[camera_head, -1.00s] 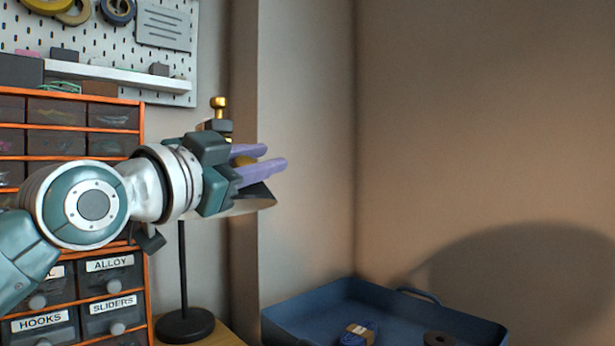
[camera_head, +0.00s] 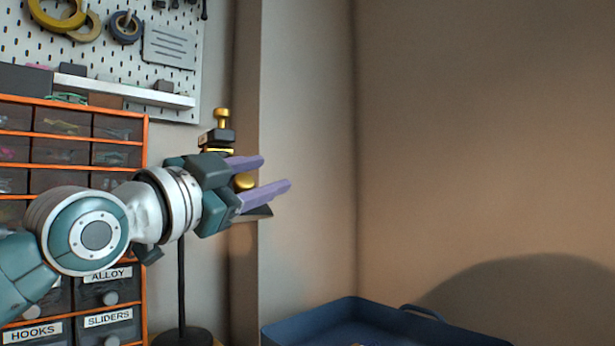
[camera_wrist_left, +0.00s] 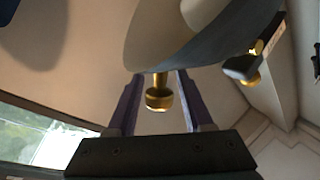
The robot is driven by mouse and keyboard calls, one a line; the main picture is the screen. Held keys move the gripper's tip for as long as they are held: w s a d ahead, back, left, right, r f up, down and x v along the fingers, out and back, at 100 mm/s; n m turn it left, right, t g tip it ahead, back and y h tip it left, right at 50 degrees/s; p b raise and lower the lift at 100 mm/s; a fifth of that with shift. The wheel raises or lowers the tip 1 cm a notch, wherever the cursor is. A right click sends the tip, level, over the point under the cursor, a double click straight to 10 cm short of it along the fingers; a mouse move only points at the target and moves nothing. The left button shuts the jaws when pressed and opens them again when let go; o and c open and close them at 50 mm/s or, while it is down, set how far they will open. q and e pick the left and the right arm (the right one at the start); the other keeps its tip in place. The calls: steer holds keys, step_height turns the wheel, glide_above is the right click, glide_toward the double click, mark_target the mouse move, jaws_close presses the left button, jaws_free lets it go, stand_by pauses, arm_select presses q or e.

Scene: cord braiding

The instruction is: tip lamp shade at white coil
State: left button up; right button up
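The lamp has a black pole (camera_head: 181,285) and a dark base at the lower left. Its shade (camera_head: 259,211) is mostly hidden behind my left gripper (camera_head: 276,173) in the head view; only a dark rim shows. My left gripper is open around the knob. No white coil shows. My right gripper is out of view.
A blue tray (camera_head: 345,312) stands at the bottom, its inside mostly cut off. An orange drawer cabinet (camera_head: 146,125) and a pegboard (camera_head: 190,80) with tape rolls are at the left. A second brass knob (camera_head: 221,115) tops the lamp. The right side is bare wall.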

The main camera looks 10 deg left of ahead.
arm_select(q)
steer(key=shift+o, duration=0.5)
steer(key=v, duration=1)
